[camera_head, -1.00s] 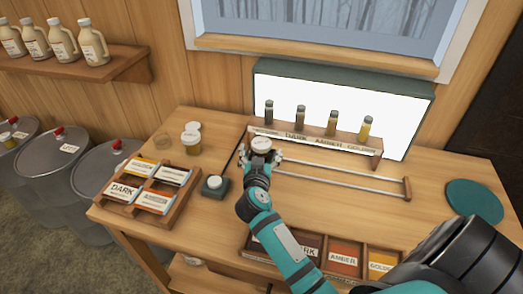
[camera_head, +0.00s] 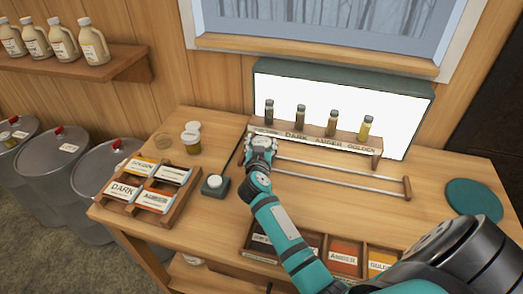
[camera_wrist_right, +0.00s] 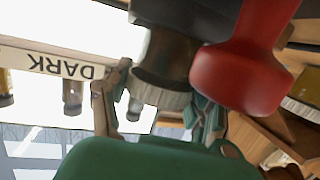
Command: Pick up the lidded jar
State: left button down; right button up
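The lidded jar (camera_head: 262,142) is on the left part of the wooden table, in front of the vial rack; its white lid shows from above. In the right wrist view the jar (camera_wrist_right: 168,60) looks dark, with a pale ribbed lid, and appears upside down. My right gripper (camera_head: 261,153) is around it. Its fingers (camera_wrist_right: 158,100) sit on both sides of the jar and appear closed on it. The jar's lower part is hidden in the head view, so I cannot tell whether it touches the table. My left gripper is not in view.
The rack (camera_head: 320,144) with several vials stands behind the gripper, before a bright panel. A metal rail (camera_head: 340,186) lies to the right. A red object (camera_wrist_right: 240,70) is close in the wrist view.

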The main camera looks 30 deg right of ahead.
jog(key=shift+r, duration=0.1)
jog(key=c, duration=0.9)
